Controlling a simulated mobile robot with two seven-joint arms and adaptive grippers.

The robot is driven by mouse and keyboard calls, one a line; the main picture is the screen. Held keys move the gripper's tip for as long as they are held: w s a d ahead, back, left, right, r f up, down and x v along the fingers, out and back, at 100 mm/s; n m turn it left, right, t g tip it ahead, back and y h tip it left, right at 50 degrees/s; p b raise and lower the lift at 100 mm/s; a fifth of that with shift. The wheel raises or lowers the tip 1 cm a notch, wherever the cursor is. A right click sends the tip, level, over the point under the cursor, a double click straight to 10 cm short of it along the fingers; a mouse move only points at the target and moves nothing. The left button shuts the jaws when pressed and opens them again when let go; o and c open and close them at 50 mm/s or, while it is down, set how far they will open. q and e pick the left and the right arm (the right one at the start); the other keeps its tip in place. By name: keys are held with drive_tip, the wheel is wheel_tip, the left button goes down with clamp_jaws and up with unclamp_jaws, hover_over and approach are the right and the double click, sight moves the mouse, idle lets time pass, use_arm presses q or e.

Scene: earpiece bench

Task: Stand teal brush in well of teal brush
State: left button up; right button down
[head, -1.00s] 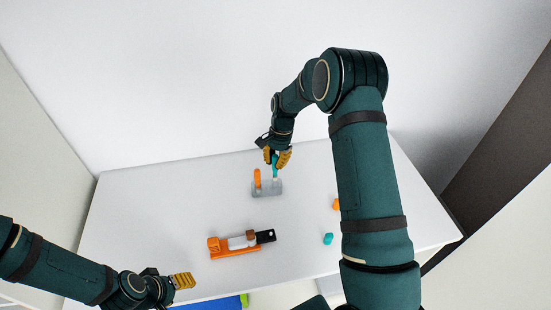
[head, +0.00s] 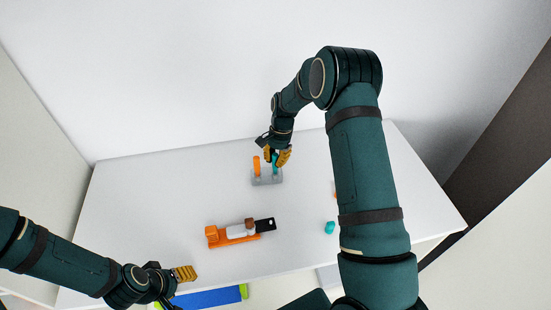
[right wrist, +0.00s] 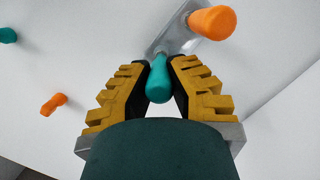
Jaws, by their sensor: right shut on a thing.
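The teal brush (head: 275,162) is upright in my right gripper (head: 278,157), which is shut on its handle. In the right wrist view the teal brush (right wrist: 159,78) sits between the fingertips (right wrist: 160,82). Its lower end is at the right part of the grey holder (head: 267,180); I cannot tell how deep it sits in the well, as that end is hidden in the wrist view. An orange brush (head: 257,166) stands in the holder's left part. My left gripper (head: 185,273) is far from the holder, by the table's front left edge; its jaw opening is unclear.
An orange base with white and black parts (head: 240,233) lies mid-table. A small teal piece (head: 330,228) lies to its right. A small orange piece (right wrist: 53,104) shows in the right wrist view, mostly hidden by my right arm in the head view. The left side of the table is clear.

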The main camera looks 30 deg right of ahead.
drive_tip(key=shift+f, duration=0.3)
idle(0.5)
drive_tip(key=c, duration=1)
unclamp_jaws()
drive_tip(key=v, duration=1.2)
